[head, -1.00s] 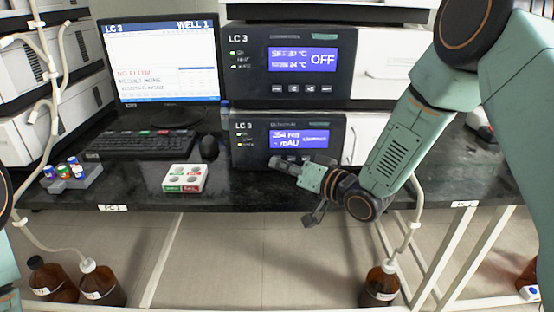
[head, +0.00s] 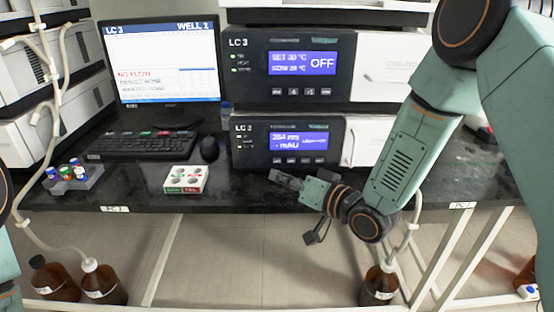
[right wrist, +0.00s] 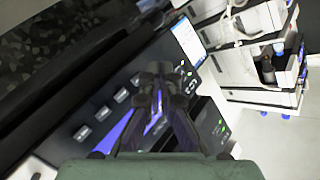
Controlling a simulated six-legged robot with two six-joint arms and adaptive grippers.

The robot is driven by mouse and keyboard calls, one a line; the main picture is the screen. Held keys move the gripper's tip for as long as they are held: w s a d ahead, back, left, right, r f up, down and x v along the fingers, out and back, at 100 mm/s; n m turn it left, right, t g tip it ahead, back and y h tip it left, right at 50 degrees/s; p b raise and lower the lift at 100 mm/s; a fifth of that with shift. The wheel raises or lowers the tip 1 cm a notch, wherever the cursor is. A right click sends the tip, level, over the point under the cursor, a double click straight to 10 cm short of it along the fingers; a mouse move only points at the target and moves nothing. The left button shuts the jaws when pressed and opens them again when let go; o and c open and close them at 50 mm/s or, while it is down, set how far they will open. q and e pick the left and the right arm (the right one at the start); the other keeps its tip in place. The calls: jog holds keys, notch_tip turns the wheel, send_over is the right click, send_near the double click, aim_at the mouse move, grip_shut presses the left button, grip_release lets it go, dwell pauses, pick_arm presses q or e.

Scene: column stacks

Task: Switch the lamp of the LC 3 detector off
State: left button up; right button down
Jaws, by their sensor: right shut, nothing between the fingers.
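The LC 3 detector (head: 345,140) is the lower of two dark-fronted LC 3 units on the bench. Its blue display (head: 299,140) reads about 254 nm and "- mAU", with smaller text at its right too blurred to read. A row of small buttons (head: 305,160) runs below the display. My right gripper (head: 272,176) is shut and empty, just below and in front of that row, apart from the panel. In the right wrist view the shut fingers (right wrist: 161,72) cover part of a panel with a blue display and buttons. My left gripper is out of view.
The upper LC 3 unit (head: 345,60) shows OFF. A monitor (head: 160,60), keyboard (head: 135,145) and mouse (head: 209,149) stand to the left. A white box with round wells (head: 186,179) and a vial rack (head: 73,180) sit near the bench front. Brown bottles (head: 103,284) stand below.

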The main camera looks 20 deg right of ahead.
jog(key=shift+s+a, duration=0.15)
jog(key=shift+s, duration=0.45)
jog(key=shift+s+a, duration=0.15)
jog(key=shift+s, duration=0.4)
